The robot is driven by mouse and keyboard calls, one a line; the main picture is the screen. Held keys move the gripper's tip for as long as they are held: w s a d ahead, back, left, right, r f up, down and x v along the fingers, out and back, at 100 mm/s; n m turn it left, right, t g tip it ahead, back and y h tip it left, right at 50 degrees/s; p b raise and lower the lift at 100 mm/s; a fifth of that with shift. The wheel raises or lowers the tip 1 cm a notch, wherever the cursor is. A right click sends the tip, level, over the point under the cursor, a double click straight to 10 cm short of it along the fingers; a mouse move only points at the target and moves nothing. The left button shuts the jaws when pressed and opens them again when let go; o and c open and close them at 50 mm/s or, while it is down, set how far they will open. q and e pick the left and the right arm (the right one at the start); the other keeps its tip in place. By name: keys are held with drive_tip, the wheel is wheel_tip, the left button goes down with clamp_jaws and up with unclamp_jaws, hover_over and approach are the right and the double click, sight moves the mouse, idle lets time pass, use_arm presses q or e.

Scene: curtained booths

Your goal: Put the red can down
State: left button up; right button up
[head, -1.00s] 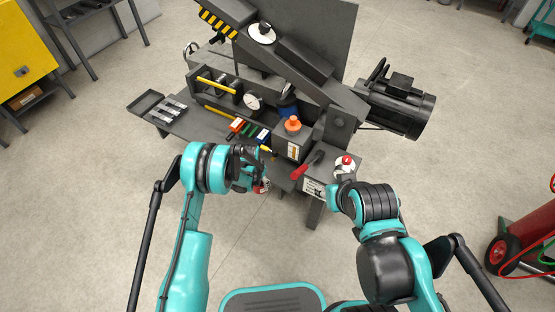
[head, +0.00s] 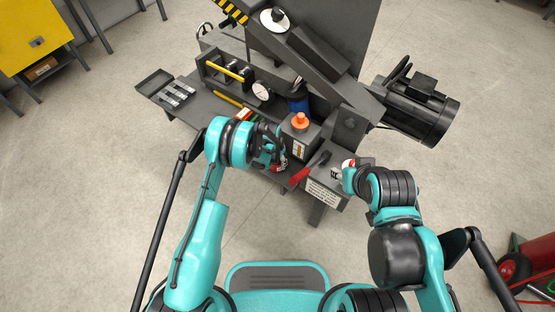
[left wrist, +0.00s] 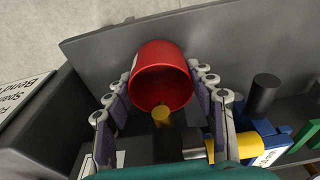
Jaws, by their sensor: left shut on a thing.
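The red can (left wrist: 163,62) is between the fingers of my left gripper (left wrist: 163,97) in the left wrist view, with its open, hollow end toward the camera. The gripper is shut on it. In the head view my left gripper (head: 274,152) is over the front of the dark grey bench (head: 208,112), left of the box with the orange knob. Only a little of the can shows there, and whether it touches the bench is unclear. My right gripper (head: 347,174) is by the bench's right end, beside a small red-and-white item; its fingers are mostly hidden.
A grey box with an orange knob (head: 301,120) and a red-handled lever (head: 300,177) stand close right of my left gripper. Blue and yellow items (left wrist: 262,140) lie close by in the left wrist view. A flat tray (head: 154,82) is at the bench's left end.

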use_arm(q)
drive_tip(key=shift+w+d+f, duration=0.1)
drive_tip(key=shift+f, duration=0.15)
drive_tip(key=o, duration=1.3)
drive_tip(key=r+p, duration=0.1)
drive_tip(key=r, duration=0.3)
drive_tip(key=s+r+p, duration=0.1)
drive_tip(key=r+p, duration=0.1)
drive_tip(key=r, duration=0.2)
drive_tip(key=a+r+p, duration=0.1)
drive_tip(key=r, duration=0.3)
drive_tip(key=shift+s+a+r, duration=0.1)
drive_tip(key=shift+s+r, duration=0.1)
drive_tip(key=shift+s, duration=0.05)
